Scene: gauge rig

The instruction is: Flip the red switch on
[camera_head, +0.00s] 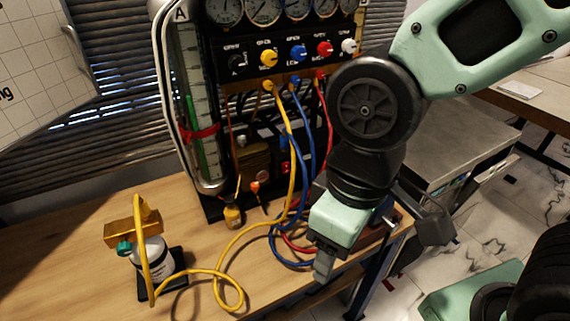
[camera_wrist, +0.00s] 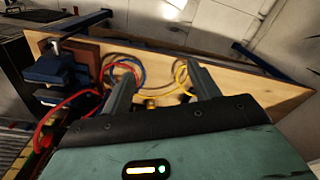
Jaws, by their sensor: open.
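The switch cannot be made out in the wrist view.
Yellow (camera_head: 285,125), blue (camera_head: 308,140) and red hoses loop from the rig onto the wooden table (camera_head: 90,225), close to my gripper. A canister with a brass top (camera_head: 133,232) stands at the left. A blue vise (camera_wrist: 58,68) shows in the wrist view.

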